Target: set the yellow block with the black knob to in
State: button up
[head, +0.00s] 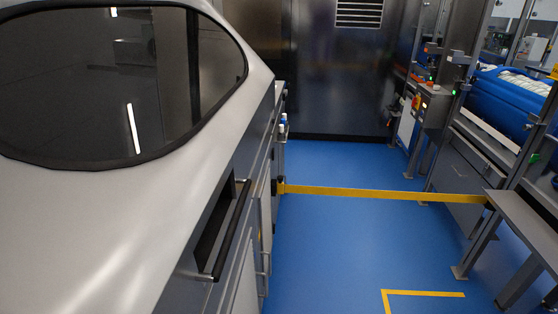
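I cannot make out a yellow block with a black knob for certain in the head view. A small red and yellow part (416,101) sits on a grey control box (432,107) on the right-hand machine frame, too small to tell any knob or its setting. A yellow bar or band (380,193) crosses the aisle, with a small dark piece at its left end. My gripper is not in view.
A pale housing with a dark window (120,85) and a black handle (232,230) fills the left. A grey bench (525,215) and a blue tub (505,100) stand right. A dark wall (340,80) closes the back.

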aim_at(280, 185)
jog(key=i+u, duration=0.15)
jog(key=i, duration=0.3)
jog(key=i+l+u, duration=0.1)
jog(key=i, duration=0.35)
jog(key=i+l, duration=0.5)
jog(key=i+l+u, duration=0.1)
jog(key=i+l, duration=0.4)
jog(key=l, duration=0.15)
jog(key=i+l+u, duration=0.1)
jog(key=i+l, duration=0.35)
jog(key=l, duration=0.15)
